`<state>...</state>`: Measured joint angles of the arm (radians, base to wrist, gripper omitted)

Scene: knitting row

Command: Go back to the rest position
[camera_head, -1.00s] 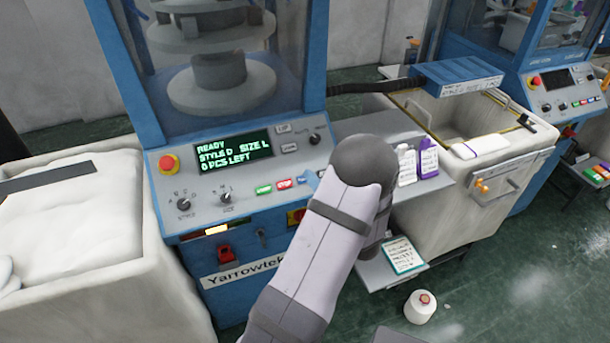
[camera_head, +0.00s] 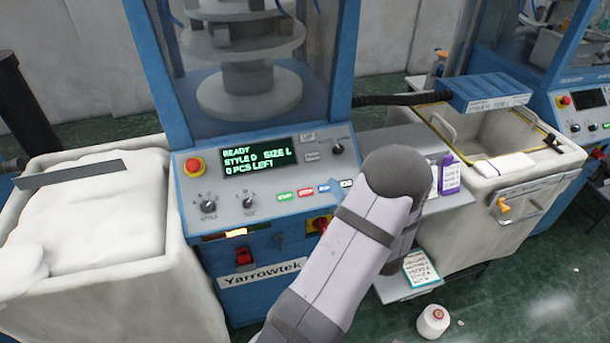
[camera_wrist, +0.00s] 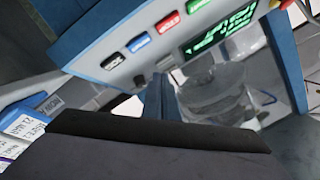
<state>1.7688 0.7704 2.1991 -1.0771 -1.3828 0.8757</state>
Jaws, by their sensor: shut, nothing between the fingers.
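My arm reaches in from the bottom of the head view and bends over in front of the blue knitting machine (camera_head: 335,60). In the wrist view my gripper (camera_wrist: 160,98) shows as two slim blue-grey fingers close together, shut and empty. They point toward the machine's control panel (camera_head: 185,220), with its row of coloured buttons beyond them. In the head view a small blue tip shows beside the arm, near the buttons; most of the gripper is hidden behind the arm. The green screen (camera_head: 245,160) reads READY, STYLE D, SIZE L, 0 PCS LEFT.
A pale bin (camera_head: 110,285) stands left of the machine. A yarn cone (camera_head: 433,321) sits on the floor.

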